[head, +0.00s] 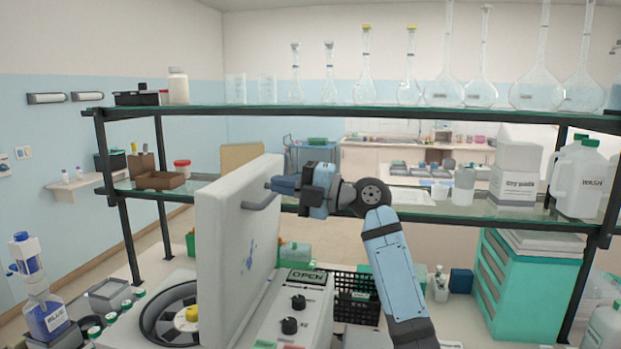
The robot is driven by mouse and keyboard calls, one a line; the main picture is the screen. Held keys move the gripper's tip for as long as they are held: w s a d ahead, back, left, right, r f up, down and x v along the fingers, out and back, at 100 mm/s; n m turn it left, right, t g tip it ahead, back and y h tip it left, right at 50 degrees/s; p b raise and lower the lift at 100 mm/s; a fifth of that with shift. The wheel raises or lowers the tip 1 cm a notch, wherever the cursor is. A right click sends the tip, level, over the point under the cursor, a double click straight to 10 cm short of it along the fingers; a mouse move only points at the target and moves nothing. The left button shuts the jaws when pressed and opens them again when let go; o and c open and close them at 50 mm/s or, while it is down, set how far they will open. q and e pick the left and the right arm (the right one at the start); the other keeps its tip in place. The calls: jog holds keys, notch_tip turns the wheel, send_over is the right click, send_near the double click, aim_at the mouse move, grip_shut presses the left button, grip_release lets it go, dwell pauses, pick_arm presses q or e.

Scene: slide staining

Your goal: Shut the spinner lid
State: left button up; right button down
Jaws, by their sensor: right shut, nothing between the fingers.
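The spinner (283,325) stands at the bottom of the view, with a small display reading OPEN and dark knobs on its panel. Its lid (235,255) is a thick white slab standing upright, raised off the bowl. The round spinner bowl (160,318) with a yellow hub (190,314) is partly hidden behind the lid's lower edge. A grey handle (262,198) sticks out from the lid's right face. My right gripper (280,186) is shut and empty, beside the lid near the handle's upper end. I cannot tell whether it touches. My left gripper is out of view.
A two-tier glass shelf (400,112) with flasks runs behind the spinner, its lower tier close to my right gripper. A blue-labelled bottle (46,312) stands at left. A black crate (355,298) and teal drawers (525,285) are to the right.

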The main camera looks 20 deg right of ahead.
aim_at(253, 179)
jog(key=p+x, duration=0.1)
jog(key=x, duration=0.1)
jog(key=shift+w+a+r, duration=0.2)
jog(key=shift+w+a+f, duration=0.1)
jog(key=shift+w+a, duration=0.15)
jog(key=shift+a, duration=0.15)
